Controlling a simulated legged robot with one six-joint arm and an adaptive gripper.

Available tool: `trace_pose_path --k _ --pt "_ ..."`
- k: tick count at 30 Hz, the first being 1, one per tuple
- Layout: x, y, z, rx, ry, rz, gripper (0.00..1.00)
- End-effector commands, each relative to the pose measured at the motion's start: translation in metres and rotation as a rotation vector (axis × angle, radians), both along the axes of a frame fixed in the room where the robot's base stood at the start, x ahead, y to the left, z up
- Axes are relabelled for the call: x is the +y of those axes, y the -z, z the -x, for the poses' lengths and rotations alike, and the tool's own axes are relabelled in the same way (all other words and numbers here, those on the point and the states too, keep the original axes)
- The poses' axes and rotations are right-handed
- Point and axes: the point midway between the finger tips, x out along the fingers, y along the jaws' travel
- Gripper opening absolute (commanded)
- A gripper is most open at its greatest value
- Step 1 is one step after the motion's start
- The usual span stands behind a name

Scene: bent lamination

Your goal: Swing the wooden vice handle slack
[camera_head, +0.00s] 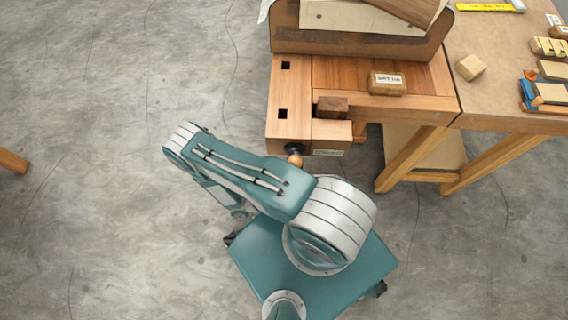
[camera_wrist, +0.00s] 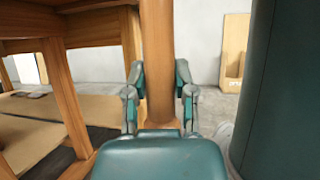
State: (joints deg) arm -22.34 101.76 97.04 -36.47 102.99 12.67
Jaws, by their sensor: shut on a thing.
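The wooden vice handle (camera_wrist: 160,70) runs upright through the middle of the wrist view, between the two fingers. My gripper (camera_wrist: 160,98) is shut on it, one finger on each side. In the head view, a round wooden end of the handle (camera_head: 295,160) shows at the dark vice screw, beside my teal arm; the rest of the handle is hidden under the arm. The wooden vice (camera_head: 331,132) is at the near left corner of the bench, with a dark wood block (camera_head: 332,106) at its jaws. My gripper is hidden in the head view.
The workbench (camera_head: 430,104) carries a curved form (camera_head: 350,44) at the back and a labelled block (camera_head: 387,83). A side table (camera_head: 500,60) at the right holds small tools and blocks. Bench legs (camera_wrist: 68,100) stand left of the handle. The concrete floor at left is mostly clear.

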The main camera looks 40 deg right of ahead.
Motion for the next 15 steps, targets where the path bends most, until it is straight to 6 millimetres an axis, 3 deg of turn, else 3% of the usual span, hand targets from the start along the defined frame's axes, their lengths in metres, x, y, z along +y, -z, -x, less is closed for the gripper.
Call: trace_pose_path --k 14,15 --pt "-0.0019 -0.0012 0.0015 0.011 0.000 0.014 0.00" --pt "-0.0019 -0.0012 0.0015 0.011 0.000 0.014 0.47"
